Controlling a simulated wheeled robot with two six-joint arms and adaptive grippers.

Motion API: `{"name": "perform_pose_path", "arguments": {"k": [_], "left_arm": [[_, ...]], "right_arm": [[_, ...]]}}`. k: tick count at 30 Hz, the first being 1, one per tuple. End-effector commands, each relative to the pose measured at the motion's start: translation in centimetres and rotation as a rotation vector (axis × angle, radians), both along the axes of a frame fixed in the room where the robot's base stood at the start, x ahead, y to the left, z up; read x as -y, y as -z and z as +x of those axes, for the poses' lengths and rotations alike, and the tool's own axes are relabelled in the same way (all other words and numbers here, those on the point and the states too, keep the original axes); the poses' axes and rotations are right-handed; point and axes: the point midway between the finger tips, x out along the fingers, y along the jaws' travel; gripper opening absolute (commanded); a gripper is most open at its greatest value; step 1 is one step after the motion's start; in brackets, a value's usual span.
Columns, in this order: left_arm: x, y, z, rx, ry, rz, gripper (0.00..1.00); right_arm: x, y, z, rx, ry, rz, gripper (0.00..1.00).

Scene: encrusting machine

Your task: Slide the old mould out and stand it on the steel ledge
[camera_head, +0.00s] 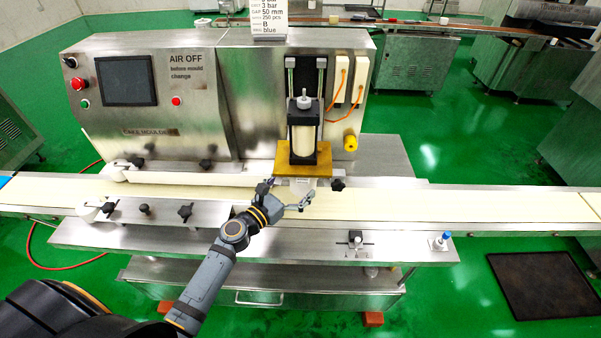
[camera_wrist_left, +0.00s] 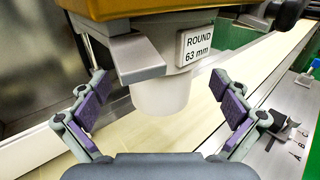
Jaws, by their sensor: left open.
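The old mould (camera_wrist_left: 160,92) is a white cylinder with a tag reading "ROUND 63 mm" and a grey bar at its top. It hangs under the orange-brown plate (camera_wrist_left: 130,8) of the machine, above the belt. In the head view the mould (camera_head: 299,183) shows only in part below the plate (camera_head: 290,163). My left gripper (camera_head: 289,193) is open in front of the mould. In the left wrist view the fingers of this gripper (camera_wrist_left: 163,105) stand apart on either side of the mould, with gaps visible. The steel ledge (camera_head: 310,242) runs along the machine's front. My right gripper is not seen.
The pale belt (camera_head: 400,206) runs left to right under the plate. Black knobs (camera_head: 185,211) stand on the front rail at left. A small clamp (camera_head: 355,240) and a blue-capped fitting (camera_head: 440,241) sit on the ledge at right. The ledge's middle looks clear.

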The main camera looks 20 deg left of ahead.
Motion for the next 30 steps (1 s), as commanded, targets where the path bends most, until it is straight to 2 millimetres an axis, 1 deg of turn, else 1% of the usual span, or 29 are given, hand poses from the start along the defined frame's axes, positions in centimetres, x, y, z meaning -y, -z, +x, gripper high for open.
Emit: {"name": "perform_pose_path", "arguments": {"k": [1,3,6,12,15,16,30], "left_arm": [[0.3,-0.2,0.8,0.001,-0.002,-0.002,1.0],[0.6,-0.1,1.6,0.001,-0.002,0.0,1.0],[0.9,0.0,2.2,0.001,-0.001,0.001,1.0],[1.0,0.1,2.5,-0.001,0.0,0.001,1.0],[1.0,0.1,2.5,-0.001,0.0,0.001,1.0],[1.0,0.1,2.5,-0.001,0.0,0.001,0.99],[1.0,0.1,2.4,-0.001,-0.001,0.001,0.35]], "right_arm": [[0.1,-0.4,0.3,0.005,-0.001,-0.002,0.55],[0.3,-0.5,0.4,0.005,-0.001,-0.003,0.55],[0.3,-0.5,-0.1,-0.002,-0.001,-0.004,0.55],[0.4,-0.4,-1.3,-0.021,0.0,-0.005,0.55],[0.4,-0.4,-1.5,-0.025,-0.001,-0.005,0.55],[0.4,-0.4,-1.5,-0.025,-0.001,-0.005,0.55],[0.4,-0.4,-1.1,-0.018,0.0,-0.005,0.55]]}}
